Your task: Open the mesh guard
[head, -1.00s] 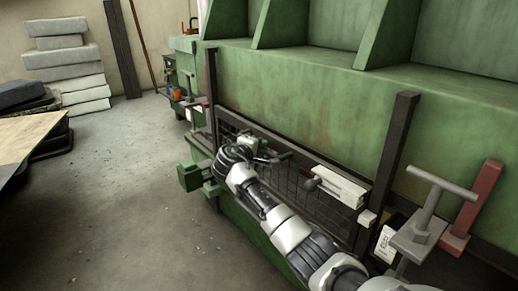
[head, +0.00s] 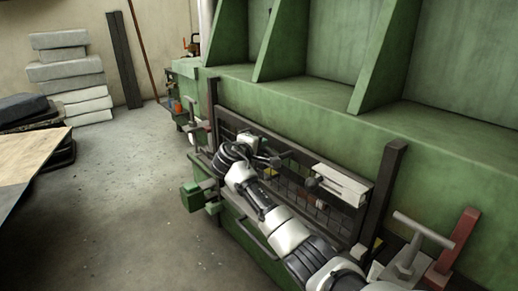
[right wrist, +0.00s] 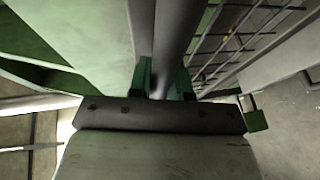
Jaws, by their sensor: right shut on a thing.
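The mesh guard (head: 296,183) is a dark-framed wire panel between two dark upright posts on the front of the green machine. Its top edge sits well below the post tops. My right gripper (head: 252,146) is at the guard's upper left part, in front of the mesh. In the right wrist view my right gripper (right wrist: 162,82) has its green fingers closed around a grey round handle bar (right wrist: 179,32). The mesh (right wrist: 240,40) shows beside the bar. My right arm covers part of the guard's lower area. My left gripper is not in view.
The right post (head: 383,200) stands close to my arm. A white box (head: 341,184) is on the guard's upper right. A grey T-shaped handle (head: 408,258) and a red post (head: 452,252) are at lower right. The floor (head: 130,200) at left is open.

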